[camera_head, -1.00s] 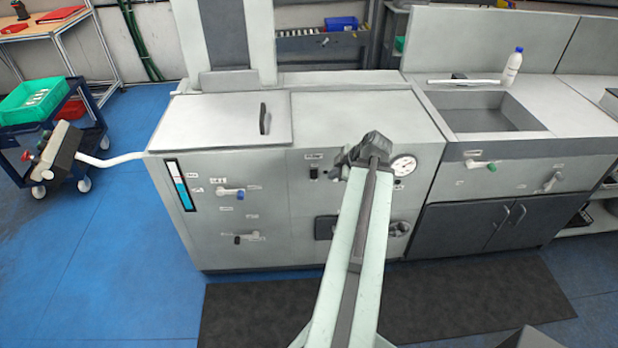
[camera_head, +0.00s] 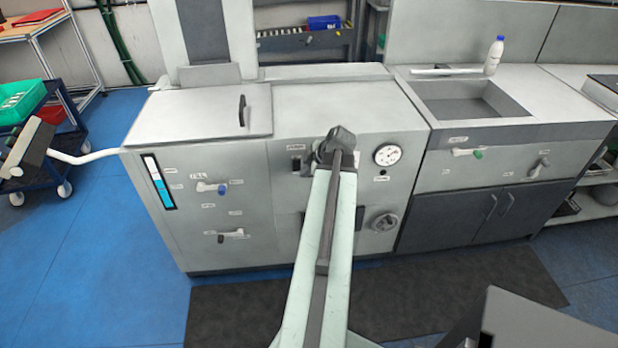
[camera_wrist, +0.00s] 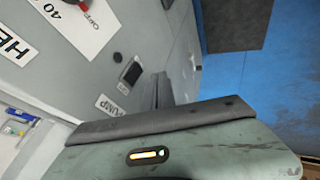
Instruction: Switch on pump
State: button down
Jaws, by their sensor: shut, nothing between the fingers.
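The pump switch is a small black rocker on the grey machine front, in the wrist view (camera_wrist: 131,72), next to a white PUMP label (camera_wrist: 112,108). In the head view a small black switch (camera_head: 296,163) sits left of my gripper (camera_head: 337,146). My gripper is shut and empty, in front of the panel between this switch and the round gauge. In the wrist view its dark fingers (camera_wrist: 159,91) are seen nearly edge-on, close beside the switch. I cannot tell whether they touch the panel. The switch's on or off position is too small to read.
A round pressure gauge (camera_head: 388,154) is right of my gripper, with a grey round knob (camera_head: 384,222) below. Two handled valves, blue (camera_head: 222,189) and black (camera_head: 232,235), are on the left panel. The wrist view shows a red knob (camera_wrist: 83,5). A dark mat (camera_head: 440,300) lies on the floor.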

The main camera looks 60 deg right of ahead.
aim_at(300, 169)
jog(key=w+d+f+b, duration=0.1)
jog(key=w+d, duration=0.1)
jog(key=w+d+f+b, duration=0.1)
jog(key=w+f, duration=0.1)
jog(key=shift+w+d+f, duration=0.2)
jog(key=shift+d+f, duration=0.05)
jog(key=shift+d, duration=0.15)
